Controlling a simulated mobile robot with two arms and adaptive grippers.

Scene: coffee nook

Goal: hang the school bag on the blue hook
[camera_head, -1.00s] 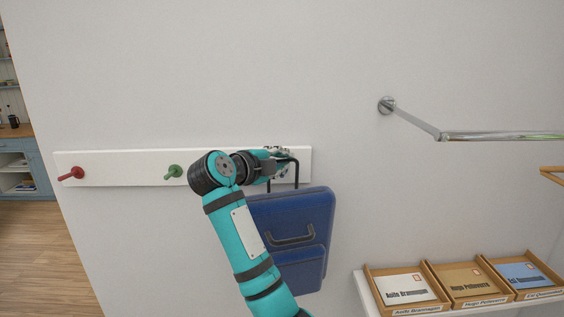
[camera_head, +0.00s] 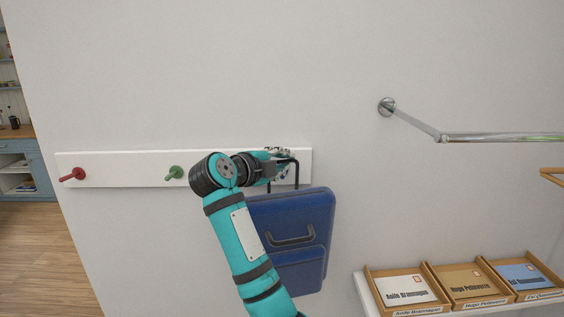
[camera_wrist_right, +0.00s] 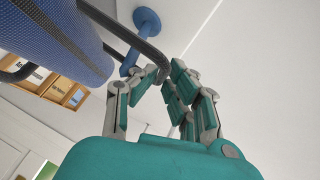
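The blue school bag (camera_head: 292,225) hangs upright against the wall, below the right end of the white hook rail (camera_head: 120,169). Its tall dark strap loop (camera_head: 297,172) rises to the rail. My right gripper (camera_head: 279,160) is at this loop, and its fingers are partly hidden by my wrist. In the right wrist view the fingertips of my right gripper (camera_wrist_right: 164,72) close around the strap bend. The blue hook (camera_wrist_right: 146,20) shows beside them, and the strap crosses its peg. I cannot tell whether the loop rests on the peg. My left gripper is not in view.
A green hook (camera_head: 174,172) and a red hook (camera_head: 75,174) on the rail are empty. A metal bar (camera_head: 500,136) sticks out from the wall at upper right. A shelf with labelled trays (camera_head: 465,300) is at lower right. The wall above the rail is clear.

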